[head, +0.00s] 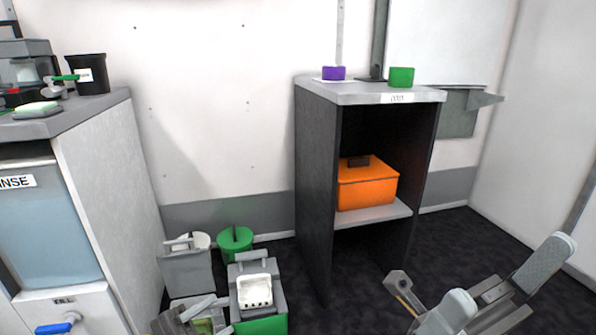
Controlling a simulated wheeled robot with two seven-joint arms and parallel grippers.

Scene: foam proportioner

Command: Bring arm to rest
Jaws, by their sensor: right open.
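My right gripper (498,288) is at the bottom right, in front of the dark floor. Its two grey rounded fingers are spread wide with nothing between them. It is apart from the grey shelf unit (315,190). Grey angled parts (183,318) at the bottom edge, left of centre, look like my left gripper. They are cut off by the frame and overlap the buckets, so I cannot tell whether its jaws are open or shut.
An orange box (367,184) sits inside the shelf unit. A purple cup (334,73) and a green cup (401,77) stand on top. A counter (105,170) is at left. Floor at right is clear.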

